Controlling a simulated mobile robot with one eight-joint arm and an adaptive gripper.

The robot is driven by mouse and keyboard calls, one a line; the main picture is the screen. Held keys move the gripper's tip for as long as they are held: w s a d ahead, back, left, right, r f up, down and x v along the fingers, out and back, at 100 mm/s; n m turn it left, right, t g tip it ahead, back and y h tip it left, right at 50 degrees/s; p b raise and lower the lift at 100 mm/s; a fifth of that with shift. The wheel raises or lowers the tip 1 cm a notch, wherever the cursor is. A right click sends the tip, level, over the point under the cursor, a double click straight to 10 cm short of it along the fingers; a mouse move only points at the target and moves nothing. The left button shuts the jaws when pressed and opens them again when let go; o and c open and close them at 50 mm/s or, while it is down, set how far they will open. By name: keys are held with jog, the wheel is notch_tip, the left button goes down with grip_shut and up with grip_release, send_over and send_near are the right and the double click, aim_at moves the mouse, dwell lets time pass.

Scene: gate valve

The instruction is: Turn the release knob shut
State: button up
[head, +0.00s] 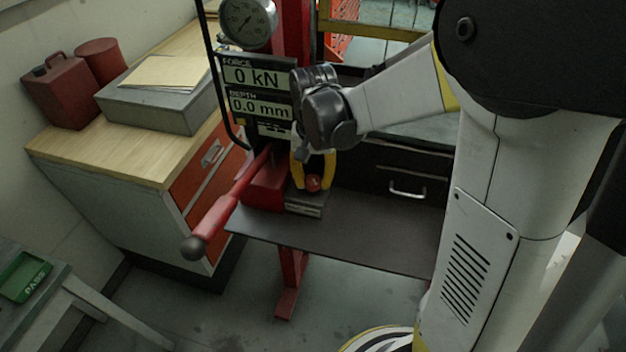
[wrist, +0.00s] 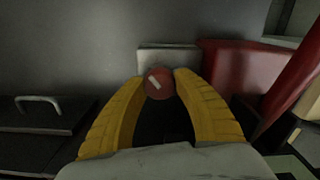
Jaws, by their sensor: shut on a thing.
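The release knob (head: 313,184) is a small round red knob low on the front of the red press, beside the press's red pump block (head: 264,190). In the wrist view the knob (wrist: 159,83) shows a pale slanted mark on its face. My gripper (head: 314,180) has yellow fingers that reach down to the knob. In the wrist view the gripper's fingertips (wrist: 160,80) close on the knob from the left and right, touching it. A grey metal block shows just behind the knob.
A red lever with a dark ball end (head: 193,247) sticks out toward the lower left. A display (head: 258,90) reads 0 kN and 0.0 mm, below a round gauge (head: 246,20). A dark plate (head: 330,232) lies under the press. A wooden-topped cabinet (head: 110,160) stands left.

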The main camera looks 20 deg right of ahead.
aim_at(313, 179)
jog(key=m, duration=0.3)
jog(key=shift+m, duration=0.3)
jog(key=shift+c, duration=0.2)
jog(key=shift+m, duration=1.9)
jog(key=o, duration=1.2)
jog(key=shift+r, duration=0.1)
notch_tip(313, 179, up, 12)
jog(key=shift+f, duration=0.1)
